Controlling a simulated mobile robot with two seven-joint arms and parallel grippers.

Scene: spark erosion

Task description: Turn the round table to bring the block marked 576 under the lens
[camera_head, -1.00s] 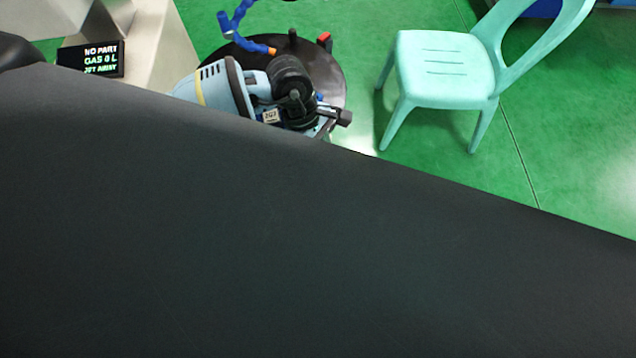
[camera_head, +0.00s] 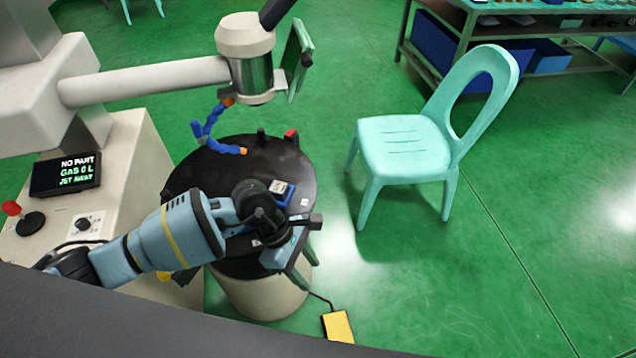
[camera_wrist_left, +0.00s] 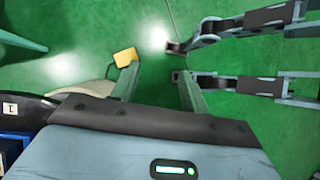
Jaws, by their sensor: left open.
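The black round table (camera_head: 225,160) stands on a pale drum. The lens unit (camera_head: 252,75) hangs from a pale arm above the table's far side. A blue block with a white tag (camera_head: 279,187) sits on the table behind my left wrist; its number is too small to read. Other small white tags (camera_head: 304,202) show nearby, also unreadable. My left gripper (camera_head: 295,268) is at the table's near right edge, pointing down. In the left wrist view its fingers (camera_wrist_left: 158,82) are apart with green floor between them. I cannot tell whether they touch the table. Part of the tabletop is hidden by my arm.
A blue jointed hose (camera_head: 215,140) hangs over the table. Dark posts, one red-topped (camera_head: 291,134), stand at its far rim. A control box with a display (camera_head: 66,173) is left. A mint chair (camera_head: 405,140) stands right; a yellow pedal (camera_head: 338,326) lies below.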

